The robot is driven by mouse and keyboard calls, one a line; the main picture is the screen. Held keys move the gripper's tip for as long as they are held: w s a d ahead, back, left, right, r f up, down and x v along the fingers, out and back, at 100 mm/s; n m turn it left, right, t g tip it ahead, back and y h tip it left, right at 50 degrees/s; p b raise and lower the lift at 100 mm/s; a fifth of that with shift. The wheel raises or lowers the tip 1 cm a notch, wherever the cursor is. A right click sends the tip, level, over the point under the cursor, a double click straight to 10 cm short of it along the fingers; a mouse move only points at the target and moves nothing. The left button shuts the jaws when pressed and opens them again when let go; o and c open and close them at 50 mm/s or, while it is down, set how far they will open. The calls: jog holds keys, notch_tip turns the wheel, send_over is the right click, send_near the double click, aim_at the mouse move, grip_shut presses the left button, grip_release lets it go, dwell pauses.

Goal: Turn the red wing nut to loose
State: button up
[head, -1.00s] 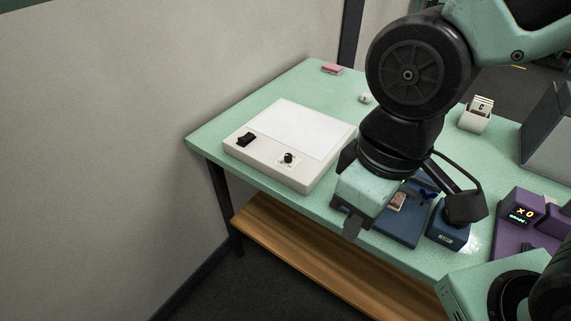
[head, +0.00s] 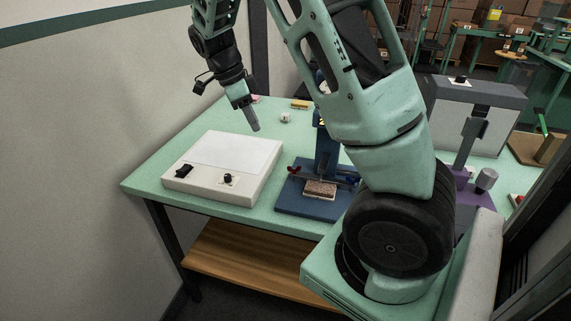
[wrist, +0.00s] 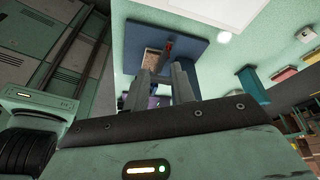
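The red wing nut (head: 293,170) is on the left side of a blue fixture (head: 285,203) on the green table. In the wrist view a red part (wrist: 167,46) shows at the fixture, beyond the fingertips. A blue wing nut (head: 352,180) is on the fixture's right side. A brown block (head: 320,188) sits between them. My gripper (head: 256,128) is in the air above and left of the red wing nut, apart from it. In the wrist view my gripper (wrist: 162,74) has its fingers apart with nothing between them.
A white light box (head: 222,165) with black controls lies left of the fixture. The fixture's blue column (head: 325,150) rises behind the block. A small white item (head: 285,118) and a yellow item (head: 300,104) lie further back. A grey machine (head: 470,110) stands at right.

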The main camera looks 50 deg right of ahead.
jog(key=d+m, duration=0.2)
jog(key=d, duration=0.1)
jog(key=p, duration=0.3)
send_near(294, 169)
jog(key=x, duration=0.4)
jog(key=w+x, duration=0.1)
jog(key=x, duration=0.2)
jog(key=shift+a+f, duration=0.25)
jog(key=shift+a, duration=0.05)
grip_shut()
